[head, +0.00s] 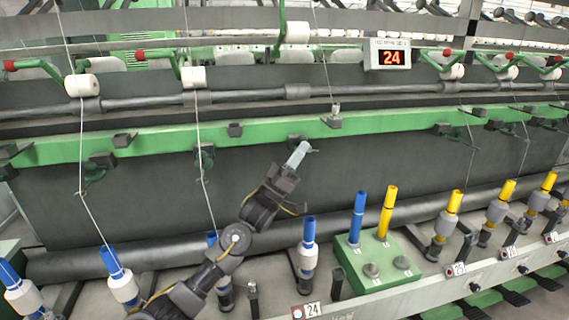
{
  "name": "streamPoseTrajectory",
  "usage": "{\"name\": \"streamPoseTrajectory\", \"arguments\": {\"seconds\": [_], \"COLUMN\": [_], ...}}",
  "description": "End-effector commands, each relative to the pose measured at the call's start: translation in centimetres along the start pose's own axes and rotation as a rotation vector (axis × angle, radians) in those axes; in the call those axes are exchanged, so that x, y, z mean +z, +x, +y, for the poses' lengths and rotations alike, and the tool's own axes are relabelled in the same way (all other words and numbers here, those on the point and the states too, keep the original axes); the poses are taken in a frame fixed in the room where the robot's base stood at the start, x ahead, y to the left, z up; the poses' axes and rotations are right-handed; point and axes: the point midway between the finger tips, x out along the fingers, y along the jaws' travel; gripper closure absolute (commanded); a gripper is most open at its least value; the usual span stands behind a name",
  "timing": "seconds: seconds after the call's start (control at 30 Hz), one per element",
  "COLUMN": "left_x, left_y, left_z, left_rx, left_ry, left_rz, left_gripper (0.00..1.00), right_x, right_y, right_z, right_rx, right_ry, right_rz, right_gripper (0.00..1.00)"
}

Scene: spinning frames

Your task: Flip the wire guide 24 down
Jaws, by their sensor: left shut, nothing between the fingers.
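The display (390,57) above the frame reads 24, and the label 24 (312,310) is on the front rail below a blue bobbin tube (308,229). A wire guide (334,117) sits on the green rail above that position; a small grey part stands up from it, and a thread comes down to it. I take this as guide 24. My left gripper (303,149) is shut and empty, pointing up, just below and left of this guide and apart from it in the picture. My right gripper is not in view.
A green box (378,262) with a blue and a yellow tube stands right of the 24 bobbin. Bobbins with threads (120,279) stand at the left, yellow ones (447,222) at the right. The green rail (270,140) crosses the dark panel.

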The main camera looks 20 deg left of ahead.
Motion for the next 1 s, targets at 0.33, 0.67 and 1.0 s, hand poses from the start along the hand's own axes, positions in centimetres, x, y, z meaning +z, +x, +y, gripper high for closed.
{"name": "streamPoseTrajectory", "arguments": {"seconds": [0.33, 0.67, 1.0], "left_x": [1.1, 1.8, 1.9], "left_y": [-1.8, -2.6, -2.8], "left_z": [-0.5, -0.9, -1.0], "left_rx": [-0.01, -0.01, -0.01], "left_ry": [-0.002, -0.001, -0.001], "left_rz": [0.002, 0.002, 0.002], "left_gripper": [1.0, 1.0, 1.0], "right_x": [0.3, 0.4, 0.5], "right_y": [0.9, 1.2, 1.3], "right_z": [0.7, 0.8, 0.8], "right_rx": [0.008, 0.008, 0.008], "right_ry": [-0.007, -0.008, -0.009], "right_rz": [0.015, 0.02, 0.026], "right_gripper": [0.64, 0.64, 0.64]}}
